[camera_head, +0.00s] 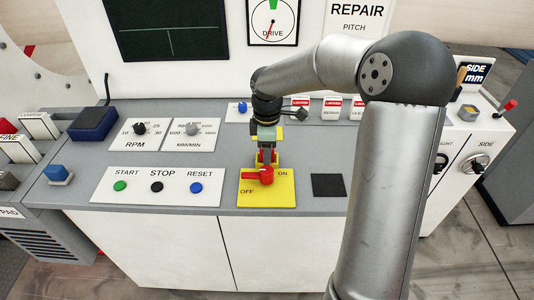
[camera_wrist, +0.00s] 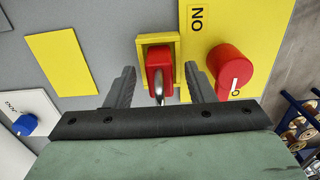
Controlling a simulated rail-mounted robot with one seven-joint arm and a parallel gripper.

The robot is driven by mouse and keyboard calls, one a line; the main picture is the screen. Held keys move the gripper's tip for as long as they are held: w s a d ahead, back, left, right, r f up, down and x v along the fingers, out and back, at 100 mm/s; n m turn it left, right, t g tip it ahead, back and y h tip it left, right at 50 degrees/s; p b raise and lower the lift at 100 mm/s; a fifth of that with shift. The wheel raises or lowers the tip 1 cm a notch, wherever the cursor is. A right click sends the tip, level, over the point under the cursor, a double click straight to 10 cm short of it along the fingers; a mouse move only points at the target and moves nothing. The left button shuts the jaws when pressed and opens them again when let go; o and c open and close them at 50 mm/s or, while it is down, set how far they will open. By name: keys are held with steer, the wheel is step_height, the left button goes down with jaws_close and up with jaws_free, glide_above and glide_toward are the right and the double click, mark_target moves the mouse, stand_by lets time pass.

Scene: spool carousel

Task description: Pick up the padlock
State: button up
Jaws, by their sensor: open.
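The padlock (camera_wrist: 159,60) has a red body and a grey metal shackle. In the wrist view it sits at a small yellow frame (camera_wrist: 142,42) beside the yellow ON/OFF plate. My gripper (camera_wrist: 160,76) is open, with one finger to each side of the padlock and a gap on both sides. In the head view my gripper (camera_head: 267,152) points down just behind the red rotary knob (camera_head: 260,176); the padlock is mostly hidden there by the fingers.
The red knob also shows in the wrist view (camera_wrist: 231,70), close to the right finger. A black square (camera_head: 327,185) lies right of the yellow plate (camera_head: 285,190). A START/STOP/RESET button panel (camera_head: 140,173) is to the left.

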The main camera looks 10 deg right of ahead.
steer(key=shift+f, duration=0.3)
jaws_close()
steer(key=shift+r, duration=0.15)
